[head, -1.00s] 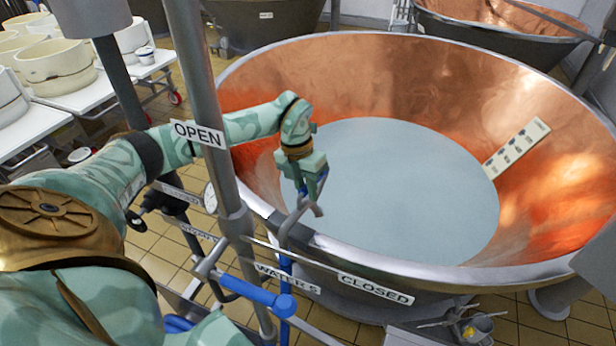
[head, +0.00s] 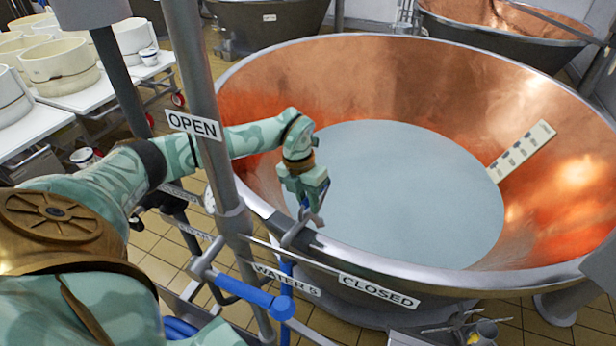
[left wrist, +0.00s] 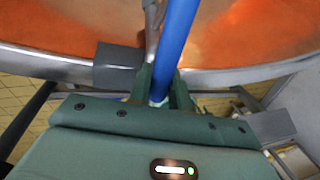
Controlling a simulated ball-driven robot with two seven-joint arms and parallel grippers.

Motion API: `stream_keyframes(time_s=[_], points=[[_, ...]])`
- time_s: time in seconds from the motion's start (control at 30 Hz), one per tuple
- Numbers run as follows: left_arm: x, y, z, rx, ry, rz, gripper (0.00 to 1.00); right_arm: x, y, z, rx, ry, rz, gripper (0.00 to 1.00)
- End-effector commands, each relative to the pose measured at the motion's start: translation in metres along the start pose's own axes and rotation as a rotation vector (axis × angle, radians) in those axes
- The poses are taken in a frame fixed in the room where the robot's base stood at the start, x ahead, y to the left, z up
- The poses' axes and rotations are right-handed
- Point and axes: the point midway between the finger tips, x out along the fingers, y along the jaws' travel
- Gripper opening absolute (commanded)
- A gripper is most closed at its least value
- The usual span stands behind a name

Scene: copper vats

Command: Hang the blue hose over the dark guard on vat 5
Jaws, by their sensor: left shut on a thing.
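Vat 5 (head: 400,85) is a wide copper vat with a metal rim, filled with pale liquid. My left gripper (head: 313,212) is at its near left rim, shut on the blue hose, which shows clearly between the fingers in the left wrist view (left wrist: 177,40). A grey metal end shows beside the hose there. The dark guard appears as a dark block on the rim (left wrist: 118,66), left of the hose and apart from it in that picture. In the head view the guard is hard to make out. My right gripper is out of view.
An upright grey pipe (head: 205,100) with an OPEN sign stands before my left arm. A blue valve handle (head: 245,292) and CLOSED sign (head: 378,291) are below the near rim. White tubs (head: 58,62) stand on tables at left.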

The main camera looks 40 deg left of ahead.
Motion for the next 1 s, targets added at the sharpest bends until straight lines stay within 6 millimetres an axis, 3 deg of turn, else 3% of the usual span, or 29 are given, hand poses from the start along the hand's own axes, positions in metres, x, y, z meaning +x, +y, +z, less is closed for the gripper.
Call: stream_keyframes(time_s=[0.47, 0.5, 0.57, 0.87, 1.0], points=[[0.006, 0.001, -0.001, 0.0, 0.003, 0.0, 0.0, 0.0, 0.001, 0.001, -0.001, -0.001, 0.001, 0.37], [0.006, 0.001, -0.001, 0.0, 0.003, 0.001, 0.28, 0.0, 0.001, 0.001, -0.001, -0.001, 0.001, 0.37], [0.006, 0.001, -0.001, 0.0, 0.002, 0.001, 0.45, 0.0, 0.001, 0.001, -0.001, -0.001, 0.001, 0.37], [0.004, 0.001, 0.0, 0.0, 0.001, 0.001, 0.45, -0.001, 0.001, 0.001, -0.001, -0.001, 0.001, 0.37], [-0.012, 0.001, 0.001, 0.001, -0.003, 0.001, 0.45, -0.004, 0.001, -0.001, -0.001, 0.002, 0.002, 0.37]])
